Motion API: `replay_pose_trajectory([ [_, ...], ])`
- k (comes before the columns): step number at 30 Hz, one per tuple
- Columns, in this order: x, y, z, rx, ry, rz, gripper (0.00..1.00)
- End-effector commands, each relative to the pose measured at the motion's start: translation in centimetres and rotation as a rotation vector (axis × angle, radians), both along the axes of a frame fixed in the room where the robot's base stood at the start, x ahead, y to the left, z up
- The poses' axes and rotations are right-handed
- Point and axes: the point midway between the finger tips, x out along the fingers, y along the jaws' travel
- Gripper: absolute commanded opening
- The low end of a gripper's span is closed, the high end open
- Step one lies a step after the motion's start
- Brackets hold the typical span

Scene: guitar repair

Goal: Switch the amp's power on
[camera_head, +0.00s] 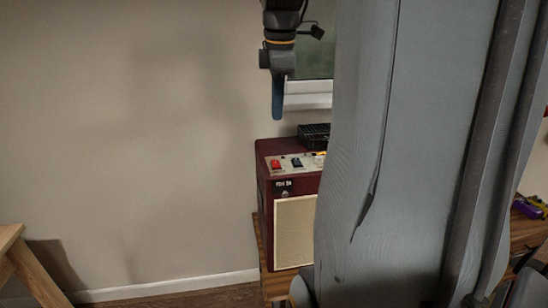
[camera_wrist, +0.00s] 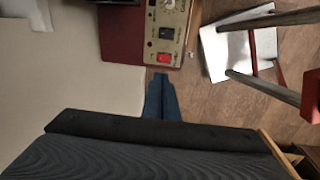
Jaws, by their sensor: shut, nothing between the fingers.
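The amp (camera_head: 295,235) is a dark red box with a cream grille, standing on a wooden surface. Its top control panel (camera_head: 286,171) carries a red rocker switch (camera_head: 276,164) and a dark rocker switch (camera_head: 297,162). My gripper (camera_head: 278,116) is shut and empty, pointing down above the amp with a clear gap. In the wrist view the blue fingertips (camera_wrist: 160,76) appear just below the panel edge, in line with the red switch (camera_wrist: 164,58); the dark switch (camera_wrist: 165,33) and a knob (camera_wrist: 168,4) lie beyond. My column hides the amp's right part in the head view.
A wooden table (camera_head: 261,245) is beneath the amp. A wooden stand (camera_head: 10,240) is at the far left. Air above the panel is clear.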

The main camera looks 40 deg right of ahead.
Motion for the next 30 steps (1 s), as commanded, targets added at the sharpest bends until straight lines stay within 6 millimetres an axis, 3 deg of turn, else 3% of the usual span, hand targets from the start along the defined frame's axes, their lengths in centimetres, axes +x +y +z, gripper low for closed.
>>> replay_pose_trajectory([
  [17, 0.1, 0.0, -0.4, -0.005, 0.009, 0.054, 0.00],
  [23, 0.4, -0.2, -3.0, -0.003, 0.012, 0.053, 0.00],
  [30, 1.0, -0.5, -7.7, -0.003, 0.013, 0.053, 0.00],
])
